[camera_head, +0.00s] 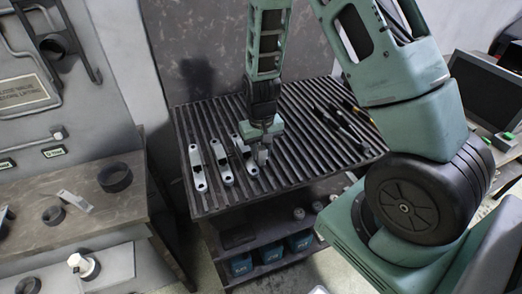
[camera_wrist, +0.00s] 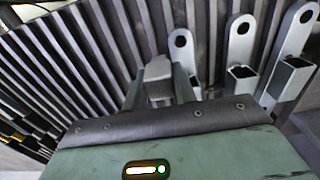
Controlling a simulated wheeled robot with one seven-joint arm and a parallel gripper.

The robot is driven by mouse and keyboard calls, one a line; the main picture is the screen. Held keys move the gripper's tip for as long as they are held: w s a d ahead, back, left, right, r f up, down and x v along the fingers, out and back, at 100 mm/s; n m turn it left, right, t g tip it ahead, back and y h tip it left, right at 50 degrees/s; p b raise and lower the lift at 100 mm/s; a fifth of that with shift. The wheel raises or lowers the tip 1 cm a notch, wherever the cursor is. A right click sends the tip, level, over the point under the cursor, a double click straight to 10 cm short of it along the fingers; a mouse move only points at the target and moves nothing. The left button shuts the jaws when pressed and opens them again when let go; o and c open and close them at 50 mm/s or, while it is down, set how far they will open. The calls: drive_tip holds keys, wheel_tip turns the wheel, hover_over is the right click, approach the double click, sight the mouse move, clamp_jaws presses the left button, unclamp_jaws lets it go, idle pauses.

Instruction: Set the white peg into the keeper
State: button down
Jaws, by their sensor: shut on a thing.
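My gripper (camera_head: 264,146) is low over the slatted table, just right of a row of brackets. In the wrist view its fingers (camera_wrist: 160,88) are shut on a pale block-like piece (camera_wrist: 158,70), which looks like the white peg. The peg shows in the head view (camera_head: 263,158) below the fingers; its lower end is hard to make out. Three galvanized brackets stand beside it: left (camera_head: 197,168), middle (camera_head: 222,162) and right (camera_head: 241,146). In the wrist view each has a holed plate and an open square socket (camera_wrist: 242,72). I cannot tell which is the keeper.
The slatted table (camera_head: 300,100) has dark hand tools (camera_head: 340,125) on its right side. Blue bins (camera_head: 270,252) sit on a shelf below. A bench (camera_head: 90,205) at the left holds black rings (camera_head: 115,177). The slats between gripper and tools are clear.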

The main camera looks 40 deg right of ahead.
drive_tip(key=shift+f, duration=0.3)
drive_tip(key=shift+f, duration=0.15)
drive_tip(key=c, duration=1.1)
unclamp_jaws()
